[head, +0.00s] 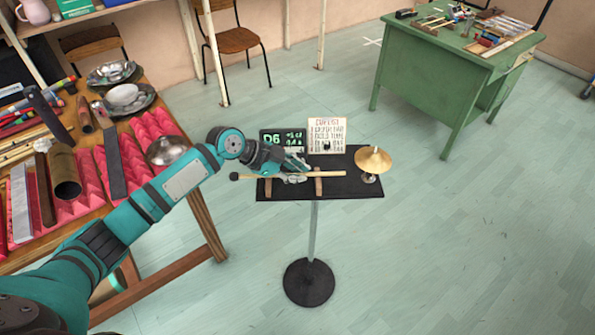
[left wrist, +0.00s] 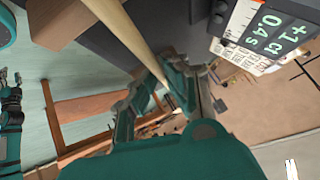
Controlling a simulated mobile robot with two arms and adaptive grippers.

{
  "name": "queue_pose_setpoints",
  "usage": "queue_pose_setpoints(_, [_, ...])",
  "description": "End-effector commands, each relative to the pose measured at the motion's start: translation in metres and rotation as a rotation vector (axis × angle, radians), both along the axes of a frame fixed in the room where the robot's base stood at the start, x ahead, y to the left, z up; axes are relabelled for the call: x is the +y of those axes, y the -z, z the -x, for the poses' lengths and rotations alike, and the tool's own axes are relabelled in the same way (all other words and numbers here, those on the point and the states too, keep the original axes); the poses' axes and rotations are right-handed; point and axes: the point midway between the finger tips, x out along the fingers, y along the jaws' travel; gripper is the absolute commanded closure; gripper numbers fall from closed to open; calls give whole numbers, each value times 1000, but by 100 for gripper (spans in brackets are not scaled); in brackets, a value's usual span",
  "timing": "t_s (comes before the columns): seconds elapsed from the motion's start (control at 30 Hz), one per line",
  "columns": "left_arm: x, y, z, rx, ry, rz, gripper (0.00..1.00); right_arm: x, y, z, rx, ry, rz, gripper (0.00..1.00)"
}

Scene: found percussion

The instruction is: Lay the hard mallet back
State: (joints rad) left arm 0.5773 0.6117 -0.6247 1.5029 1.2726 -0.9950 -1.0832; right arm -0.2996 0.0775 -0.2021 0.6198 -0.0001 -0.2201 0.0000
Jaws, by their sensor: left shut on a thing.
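The hard mallet (head: 335,174) has a pale wooden handle and a small dark head that points left, past the edge of the black stand top (head: 345,190). It lies level over two wooden rests, the left one (head: 268,188) and the right one (head: 319,184); I cannot tell if it touches them. My left gripper (head: 292,177) is shut on the handle between the rests. In the left wrist view the handle (left wrist: 125,35) runs down between the fingers (left wrist: 165,98). My right gripper (left wrist: 10,80) shows small at that view's left edge, its jaws unclear.
A small brass cymbal (head: 374,160) stands at the stand's right end. A dark display (head: 283,138) and a written card (head: 327,135) stand behind the mallet. A crowded wooden table (head: 165,100) is at left, and a green desk (head: 432,75) at the back right. Open floor surrounds the stand.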

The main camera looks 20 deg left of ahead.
Motion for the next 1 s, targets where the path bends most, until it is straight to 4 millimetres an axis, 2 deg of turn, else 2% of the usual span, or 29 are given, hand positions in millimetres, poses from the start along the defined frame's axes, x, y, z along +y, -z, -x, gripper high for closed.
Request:
queue_pose_setpoints(0.47, [0,5,0,0,0,0,100,-5,5,0,0,2,6,60])
queue_pose_setpoints(0.5, [0,5,0,0,0,0,87,-5,5,0,0,3,6,60])
queue_pose_setpoints(0.7, [0,5,0,0,0,0,63,-5,5,0,0,3,6,60])
queue_pose_setpoints(1.0, [2,3,1,0,0,-1,63,-2,5,0,0,1,2,60])
